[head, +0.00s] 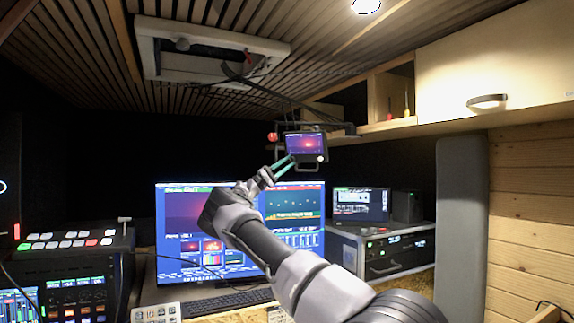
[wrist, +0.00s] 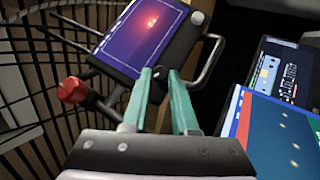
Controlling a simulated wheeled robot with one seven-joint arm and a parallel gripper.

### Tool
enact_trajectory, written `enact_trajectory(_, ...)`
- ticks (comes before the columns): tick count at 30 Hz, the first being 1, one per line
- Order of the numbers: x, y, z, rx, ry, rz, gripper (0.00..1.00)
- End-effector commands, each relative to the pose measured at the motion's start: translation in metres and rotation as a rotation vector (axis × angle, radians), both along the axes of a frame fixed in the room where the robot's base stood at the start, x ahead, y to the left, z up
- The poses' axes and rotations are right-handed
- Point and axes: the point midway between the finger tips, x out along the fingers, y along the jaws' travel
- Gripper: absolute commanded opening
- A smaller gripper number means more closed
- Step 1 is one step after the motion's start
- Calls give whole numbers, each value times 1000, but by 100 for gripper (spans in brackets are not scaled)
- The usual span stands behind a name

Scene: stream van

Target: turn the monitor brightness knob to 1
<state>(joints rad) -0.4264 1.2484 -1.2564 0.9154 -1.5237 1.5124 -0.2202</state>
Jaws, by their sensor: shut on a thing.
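The small monitor (head: 306,143) hangs under the ceiling, its screen lit purple and red. It also shows tilted in the wrist view (wrist: 145,35). A small dark knob (wrist: 160,74) sits at the monitor's near edge, between my green fingertips. My gripper (head: 287,163) reaches up to the monitor's lower left part and is shut on this dark knob; the fingers hide part of it. A pale round knob (wrist: 198,18) shows on the monitor's face, apart from my fingers. I cannot read any marking or knob setting.
A red knob (wrist: 72,90) is on the mount left of the monitor, and a metal handle (wrist: 210,60) curves at its right. Large screens (head: 190,230) stand below, with a mixing console (head: 75,255) at the left. An open shelf (head: 390,125) is at the right.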

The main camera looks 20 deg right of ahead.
Motion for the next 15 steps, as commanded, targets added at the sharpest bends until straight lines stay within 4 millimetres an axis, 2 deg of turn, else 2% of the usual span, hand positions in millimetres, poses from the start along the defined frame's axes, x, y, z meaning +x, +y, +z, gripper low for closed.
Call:
enact_trajectory(9, 0, 0, 0, 0, 2, -1, 0)
enact_trajectory(10, 0, 0, 0, 0, 2, -1, 38)
enact_trajectory(11, 0, 0, 0, 0, 2, -1, 50)
enact_trajectory(12, 0, 0, 0, 0, 2, -1, 57)
enact_trajectory(15, 0, 0, 0, 0, 1, -1, 57)
